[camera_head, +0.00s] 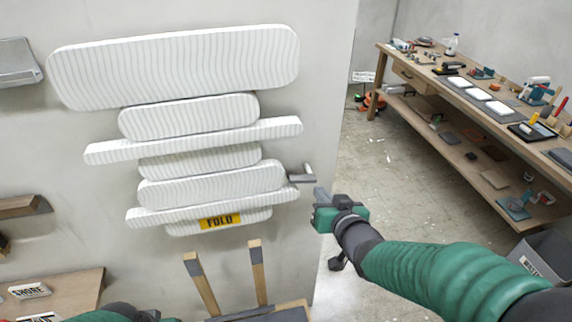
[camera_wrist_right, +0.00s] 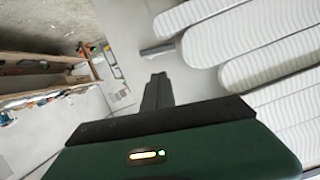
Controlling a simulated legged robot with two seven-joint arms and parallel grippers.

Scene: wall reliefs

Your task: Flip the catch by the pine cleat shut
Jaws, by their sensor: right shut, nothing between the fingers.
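A small grey metal catch (camera_head: 303,176) sits on the wall at the right edge of the ribbed white relief (camera_head: 212,192). Its short arm points up and its flat part lies level. In the right wrist view a grey bar (camera_wrist_right: 157,52) beside the white slats looks like the same catch. My right gripper (camera_head: 319,193) is just below and right of the catch, apart from it; its shut, empty fingers (camera_wrist_right: 158,85) show in the wrist view. A brown wooden piece (camera_head: 22,207) is on the wall at left; I cannot tell whether it is the pine cleat. My left arm barely shows at the bottom left, fingers hidden.
A yellow FOLD label (camera_head: 220,221) is on the lower relief. Two wooden posts (camera_head: 201,283) with dark tops stand below it. A metal piece (camera_head: 16,62) is on the wall at upper left. A workbench (camera_head: 490,95) with tools stands at right, beyond open floor.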

